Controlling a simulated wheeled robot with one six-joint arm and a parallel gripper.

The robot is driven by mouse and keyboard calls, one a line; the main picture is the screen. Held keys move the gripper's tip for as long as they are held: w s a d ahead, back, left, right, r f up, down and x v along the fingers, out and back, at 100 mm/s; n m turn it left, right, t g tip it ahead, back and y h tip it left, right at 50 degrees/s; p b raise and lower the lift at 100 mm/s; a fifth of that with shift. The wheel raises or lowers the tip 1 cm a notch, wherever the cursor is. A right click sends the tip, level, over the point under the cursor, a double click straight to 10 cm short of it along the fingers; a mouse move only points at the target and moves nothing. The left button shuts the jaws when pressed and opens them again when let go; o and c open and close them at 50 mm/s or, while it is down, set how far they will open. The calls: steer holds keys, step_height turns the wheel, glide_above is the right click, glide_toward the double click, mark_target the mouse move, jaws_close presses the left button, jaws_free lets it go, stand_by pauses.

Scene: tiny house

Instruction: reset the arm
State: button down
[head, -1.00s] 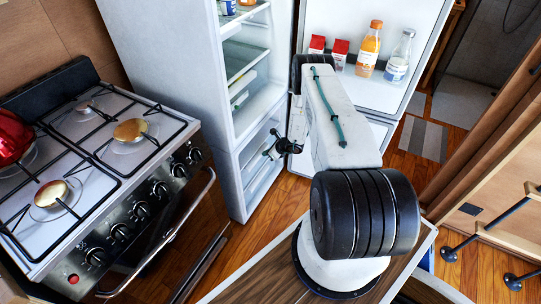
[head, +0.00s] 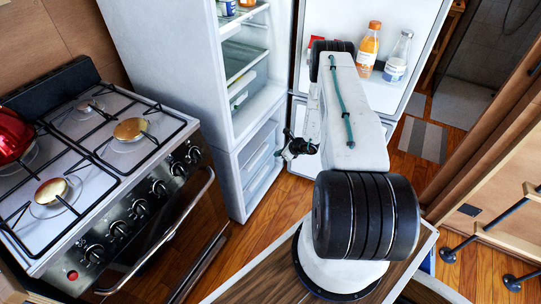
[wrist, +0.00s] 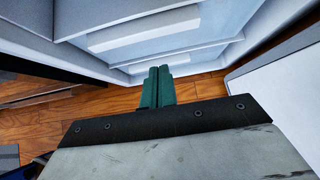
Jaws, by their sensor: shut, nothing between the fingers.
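My gripper (wrist: 157,87) shows in the wrist view with its two green fingers pressed together and nothing between them. In the head view, my arm reaches away from my base toward the open fridge (head: 171,80). The dark wrist end of my arm is left of the white arm link, in front of the lower fridge compartment. My gripper's fingers are too small to make out clearly there. In the wrist view, the fingers point toward the fridge's lower drawers (wrist: 150,40), with wooden floor (wrist: 100,104) below.
A stove (head: 100,160) with a red kettle (head: 14,136) stands at left. The open fridge door (head: 320,22) holds an orange bottle (head: 368,48) and a clear bottle (head: 398,60), close behind my arm. A wooden cabinet (head: 490,190) is at right. Some floor (head: 262,218) is clear.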

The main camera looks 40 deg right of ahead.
steer(key=v, duration=0.5)
steer(key=shift+s+d, duration=0.1)
steer(key=shift+s, duration=0.1)
steer(key=shift+r, duration=0.1)
